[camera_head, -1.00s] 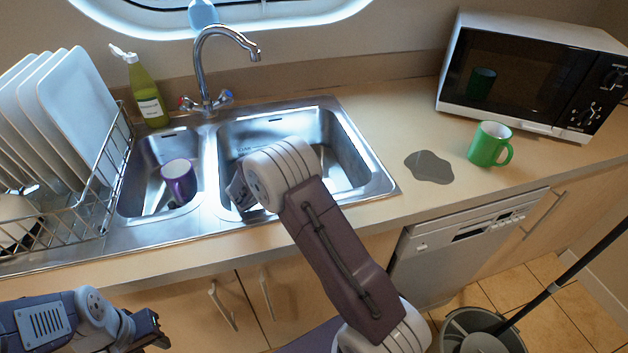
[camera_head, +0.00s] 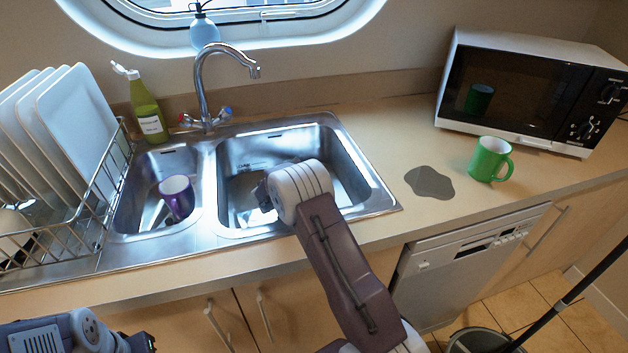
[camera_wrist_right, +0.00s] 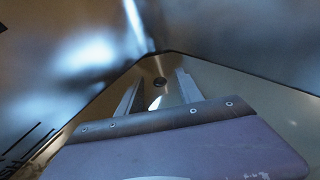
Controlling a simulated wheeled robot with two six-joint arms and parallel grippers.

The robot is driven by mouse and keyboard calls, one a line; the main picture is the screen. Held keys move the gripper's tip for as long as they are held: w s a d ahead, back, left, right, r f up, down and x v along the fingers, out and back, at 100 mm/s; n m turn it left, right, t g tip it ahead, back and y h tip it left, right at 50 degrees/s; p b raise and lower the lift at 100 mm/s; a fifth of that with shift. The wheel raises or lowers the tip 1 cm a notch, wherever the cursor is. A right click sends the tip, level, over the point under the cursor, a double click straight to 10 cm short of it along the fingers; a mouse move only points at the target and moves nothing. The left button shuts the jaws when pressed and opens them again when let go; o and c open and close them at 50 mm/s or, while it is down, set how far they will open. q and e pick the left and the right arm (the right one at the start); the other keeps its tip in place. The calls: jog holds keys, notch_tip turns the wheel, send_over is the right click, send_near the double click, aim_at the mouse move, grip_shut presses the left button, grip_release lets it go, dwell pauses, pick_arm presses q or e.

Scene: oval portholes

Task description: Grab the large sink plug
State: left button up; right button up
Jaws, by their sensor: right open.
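My right gripper (camera_wrist_right: 159,80) is open and reaches down into the large right basin (camera_head: 345,172). In the head view my own wrist covers most of it. In the right wrist view a small dark round spot (camera_wrist_right: 159,82) shows beyond the fingers, on the basin floor. A pale rounded shape (camera_wrist_right: 155,103) lies low between the fingers, partly hidden by the gripper body. I cannot tell whether either is the large sink plug. No plug shows clearly in the head view. My left gripper (camera_head: 142,343) is at the bottom left, cut off by the picture edge.
A purple mug (camera_head: 176,198) is in the small left basin. The faucet (camera_head: 203,85) stands behind the basins, with a green bottle (camera_head: 148,110) to its left. A dish rack (camera_head: 85,225) with plates is at left. A green mug (camera_head: 489,160) and microwave (camera_head: 530,95) are at right.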

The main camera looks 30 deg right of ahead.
grip_shut()
jog(key=shift+r, duration=0.15)
